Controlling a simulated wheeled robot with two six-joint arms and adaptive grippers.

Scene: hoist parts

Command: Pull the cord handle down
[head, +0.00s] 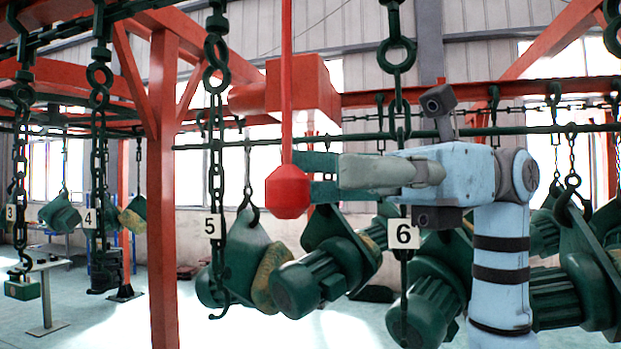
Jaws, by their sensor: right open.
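The cord handle (288,192) is a red faceted knob that hangs at the lower end of a straight red cord (286,80), left of the picture's middle. My right gripper (314,176) comes in from the right at the handle's height. Its dark green fingers point left and stand open, with their tips close to the handle's right side and upper end. I cannot tell whether they touch it or how they line up in depth. My left gripper is not in view.
Dark green chains with hooks hang around, with number plates 5 (212,226) and 6 (403,234). Several green motors (312,280) hang behind and below my right arm. A red post (163,200) stands at left, and a red box-shaped part (300,88) is behind the cord.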

